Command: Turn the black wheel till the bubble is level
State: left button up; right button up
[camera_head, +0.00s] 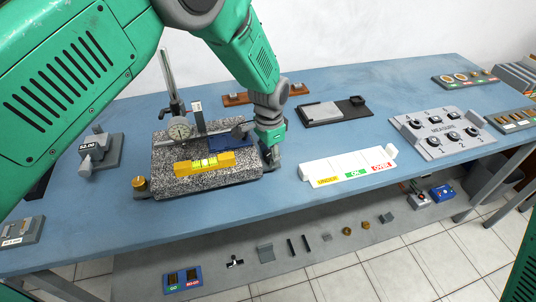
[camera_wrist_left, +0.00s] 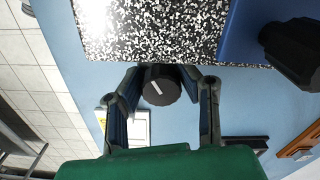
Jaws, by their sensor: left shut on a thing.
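The black wheel (camera_wrist_left: 160,88), with a white mark on its face, sits at the edge of the speckled granite plate (camera_wrist_left: 150,35). My left gripper (camera_wrist_left: 163,76) has a finger on either side of the wheel and is shut on it. In the head view the left gripper (camera_head: 271,155) is at the right end of the granite plate (camera_head: 222,181) and hides most of the wheel. The yellow spirit level (camera_head: 190,168) lies on the plate, with a greenish vial; the bubble's exact position is too small to tell. My right gripper is out of view.
A dial gauge (camera_head: 180,130) on a stand is on the plate behind the level. A brass knob (camera_head: 140,184) is at the plate's left front corner. A white sorting board (camera_head: 347,168) lies to the right, and a grey measuring box (camera_head: 440,132) beyond it. Blue table is clear in front.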

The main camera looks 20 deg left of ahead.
pick_arm(q)
jog(key=shift+w+d+r+n, duration=0.1)
jog(key=shift+w+r+n, duration=0.2)
jog(key=shift+n, duration=0.2)
jog(key=o, duration=0.9)
jog(key=shift+o, duration=1.2)
jog(key=shift+f, duration=0.2)
jog(key=shift+s+d, duration=0.1)
jog(key=shift+r, duration=0.2)
notch_tip(320, 180, up, 12)
jog(key=shift+f, duration=0.25)
